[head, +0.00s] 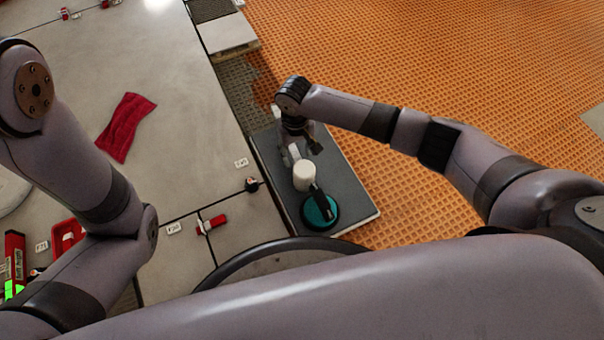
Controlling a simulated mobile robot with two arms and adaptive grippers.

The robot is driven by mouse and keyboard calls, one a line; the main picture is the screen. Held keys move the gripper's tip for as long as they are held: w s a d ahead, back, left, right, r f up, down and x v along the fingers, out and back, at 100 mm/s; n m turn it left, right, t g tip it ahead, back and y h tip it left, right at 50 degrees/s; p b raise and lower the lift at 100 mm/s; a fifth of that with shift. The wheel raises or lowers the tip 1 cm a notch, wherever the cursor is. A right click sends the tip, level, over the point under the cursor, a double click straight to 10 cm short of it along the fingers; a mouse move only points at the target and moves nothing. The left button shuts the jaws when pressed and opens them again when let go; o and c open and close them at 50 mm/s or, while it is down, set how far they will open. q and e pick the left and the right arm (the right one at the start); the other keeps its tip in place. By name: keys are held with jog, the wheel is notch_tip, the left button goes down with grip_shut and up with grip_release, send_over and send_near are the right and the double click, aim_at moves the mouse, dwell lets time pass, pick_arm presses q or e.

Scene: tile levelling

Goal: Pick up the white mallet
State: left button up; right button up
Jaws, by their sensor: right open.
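The white mallet (304,175) shows its pale cylindrical head on the dark grey tile pad, close to a teal suction cup (320,212). A dark bar, which may be the mallet's handle or the cup's grip, runs from the head over the cup; I cannot tell which. My right gripper (303,152) is open and points down, just beyond the mallet head in the picture. Its fingers look empty, and I cannot tell whether they touch the head. My left gripper is outside the picture; only its arm shows at the left.
The dark grey pad (352,190) lies beside large pale tiles (180,70). A red cloth (126,127) lies on them. A red clip (212,224) and small white spacers sit along the joints. Orange waffle matting (430,60) to the right is clear.

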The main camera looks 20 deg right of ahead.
jog(key=shift+f+b, duration=0.85)
jog(key=shift+f, duration=0.6)
jog(key=shift+c, duration=0.3)
grip_shut()
jog(key=shift+r, duration=0.1)
